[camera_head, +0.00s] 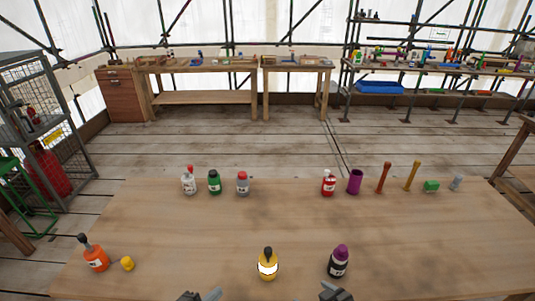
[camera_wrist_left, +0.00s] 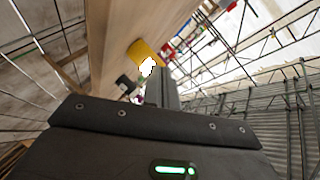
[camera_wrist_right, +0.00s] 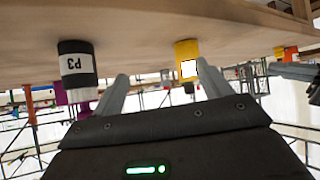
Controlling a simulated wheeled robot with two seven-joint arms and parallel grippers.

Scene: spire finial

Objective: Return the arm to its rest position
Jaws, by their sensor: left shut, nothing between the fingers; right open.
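My left gripper (camera_head: 200,295) is at the bottom edge of the head view, in front of the table. Its fingers are together and empty in the left wrist view (camera_wrist_left: 162,90). My right gripper (camera_head: 335,291) is at the bottom edge, just below the dark bottle with a purple top (camera_head: 338,263). Its fingers stand apart with nothing between them in the right wrist view (camera_wrist_right: 162,92). A yellow bottle with a dark top (camera_head: 267,265) stands upright between the two grippers. Most of both arms is out of the head view.
On the wooden table (camera_head: 200,240), an orange bottle (camera_head: 95,256) and a yellow piece (camera_head: 127,263) are at left. A white bottle (camera_head: 189,181), green bottle (camera_head: 214,182), grey bottle (camera_head: 242,184), red bottle (camera_head: 328,184) and purple cup (camera_head: 355,181) line the back. The table's middle is clear.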

